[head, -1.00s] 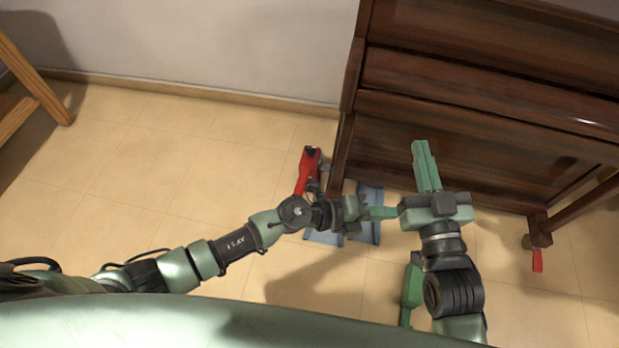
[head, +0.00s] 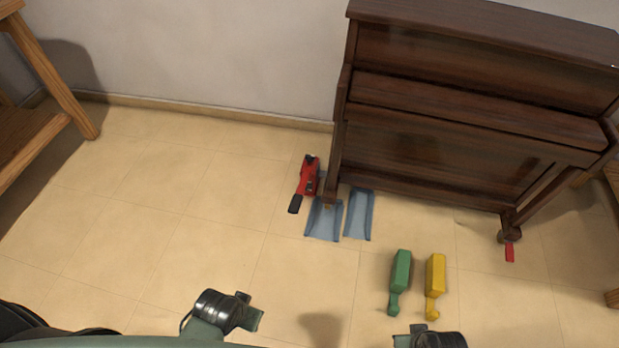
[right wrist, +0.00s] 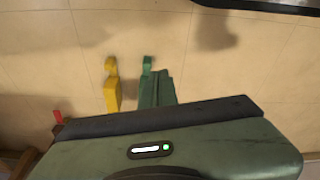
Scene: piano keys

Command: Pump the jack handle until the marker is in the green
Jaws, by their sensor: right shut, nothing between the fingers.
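The red jack (head: 308,175) stands on the floor beside the piano's left front leg. Its handle ends in a black grip (head: 295,203) that points toward me. I cannot make out the marker or a green zone. In the head view my left gripper (head: 254,319) is low, left of centre, well apart from the jack; I cannot tell its finger opening. In the right wrist view my right gripper (right wrist: 156,74) is shut and empty, its green fingers partly covering the green block tool. In the head view only part of my right arm shows at the bottom edge.
Two blue trays (head: 323,221) (head: 360,214) lie by the piano's (head: 440,150) left leg. A green block tool (head: 401,272) and a yellow one (head: 435,281) lie on the floor. A red piece (head: 510,252) is at the right leg. The left floor is clear.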

